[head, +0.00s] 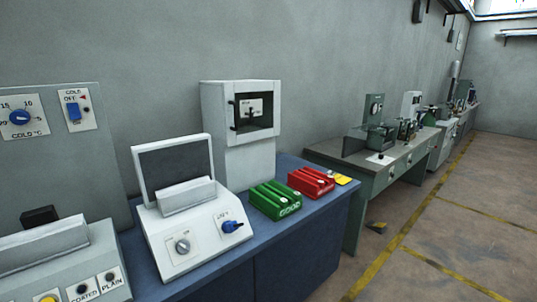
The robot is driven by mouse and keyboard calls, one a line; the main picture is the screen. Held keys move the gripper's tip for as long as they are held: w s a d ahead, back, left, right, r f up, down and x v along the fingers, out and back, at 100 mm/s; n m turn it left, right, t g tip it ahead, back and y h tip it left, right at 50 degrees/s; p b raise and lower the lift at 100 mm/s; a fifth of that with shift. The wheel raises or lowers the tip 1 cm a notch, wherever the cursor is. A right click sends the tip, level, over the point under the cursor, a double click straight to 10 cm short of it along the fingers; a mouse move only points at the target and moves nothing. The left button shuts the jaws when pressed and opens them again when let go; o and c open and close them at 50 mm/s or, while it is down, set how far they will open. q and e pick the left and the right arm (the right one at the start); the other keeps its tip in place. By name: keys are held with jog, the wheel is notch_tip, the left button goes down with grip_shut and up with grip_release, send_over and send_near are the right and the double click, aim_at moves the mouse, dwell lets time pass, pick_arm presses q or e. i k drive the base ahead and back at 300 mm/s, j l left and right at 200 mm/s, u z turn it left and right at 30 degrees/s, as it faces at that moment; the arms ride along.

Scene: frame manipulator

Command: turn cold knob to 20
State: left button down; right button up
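The cold knob (20,117) is a round blue dial with a white pointer at the far left of the head view. It sits on a white scale plate marked COLD °C, on a tall grey panel (70,165). The scale shows 15 and 10 along the top, and a partly cut figure at the left edge. The pointer's exact reading is too small to tell. To its right is a blue switch (74,111) on a plate labelled COLD. Neither of my grippers shows in the head view.
A grey device (70,265) with COATED and PLAIN buttons stands below the panel. A white machine with an open framed lid (180,240), a green box (275,200) and a red box (311,181) stand on the blue bench (330,208). Open floor (460,230) lies at right.

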aim_at(18, 116)
jog(key=u, duration=1.6)
